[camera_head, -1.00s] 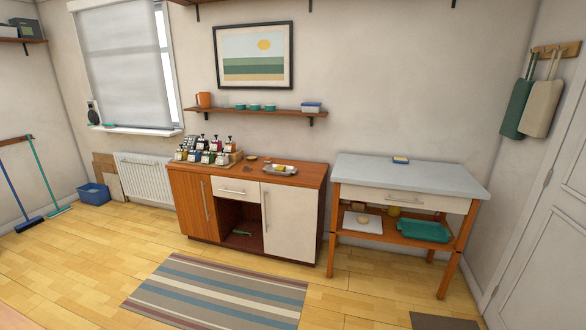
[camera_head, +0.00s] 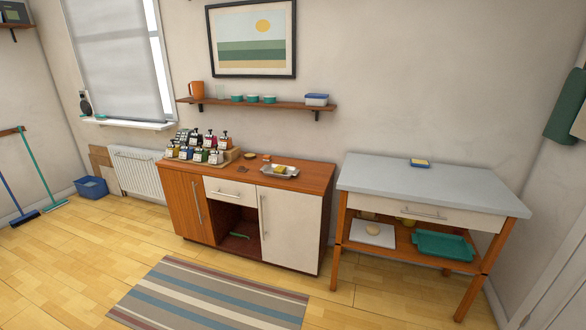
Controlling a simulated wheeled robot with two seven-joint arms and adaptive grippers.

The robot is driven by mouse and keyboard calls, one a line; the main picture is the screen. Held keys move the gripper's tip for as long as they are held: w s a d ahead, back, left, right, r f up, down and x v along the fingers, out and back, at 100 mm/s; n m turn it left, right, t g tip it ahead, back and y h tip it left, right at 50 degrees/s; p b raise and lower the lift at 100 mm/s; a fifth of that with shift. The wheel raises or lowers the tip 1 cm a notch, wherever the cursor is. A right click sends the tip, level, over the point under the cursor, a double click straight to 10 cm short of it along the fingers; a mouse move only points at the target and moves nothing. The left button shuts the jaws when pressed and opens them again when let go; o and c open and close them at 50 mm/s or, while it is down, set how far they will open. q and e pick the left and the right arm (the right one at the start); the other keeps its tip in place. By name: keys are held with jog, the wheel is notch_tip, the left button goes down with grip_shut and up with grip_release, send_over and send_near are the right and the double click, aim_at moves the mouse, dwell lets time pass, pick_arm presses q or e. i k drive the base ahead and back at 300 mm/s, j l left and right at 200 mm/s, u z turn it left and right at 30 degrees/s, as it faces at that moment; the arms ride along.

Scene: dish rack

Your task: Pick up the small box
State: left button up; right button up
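A small box-shaped container (camera_head: 317,101), white with a blue lid, sits at the right end of the wall shelf. A smaller flat blue and yellow item (camera_head: 420,163) lies at the back of the grey-topped table (camera_head: 390,185); it is too small to tell whether it is a box or a sponge. Neither of my grippers is in view.
A wooden cabinet (camera_head: 290,230) with an open middle bay carries bottles and a metal tray (camera_head: 278,172). The table's lower shelf holds a teal tray (camera_head: 443,246) and a white board (camera_head: 372,234). A striped rug (camera_head: 210,295) lies on open floor in front.

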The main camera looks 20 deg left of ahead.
aim_at(280, 170)
jog(key=i+j+z, duration=0.35)
jog(key=i+j, duration=0.25)
jog(key=j, duration=0.15)
jog(key=j+z, duration=0.2)
jog(key=j, duration=0.75)
jog(key=i, duration=0.05)
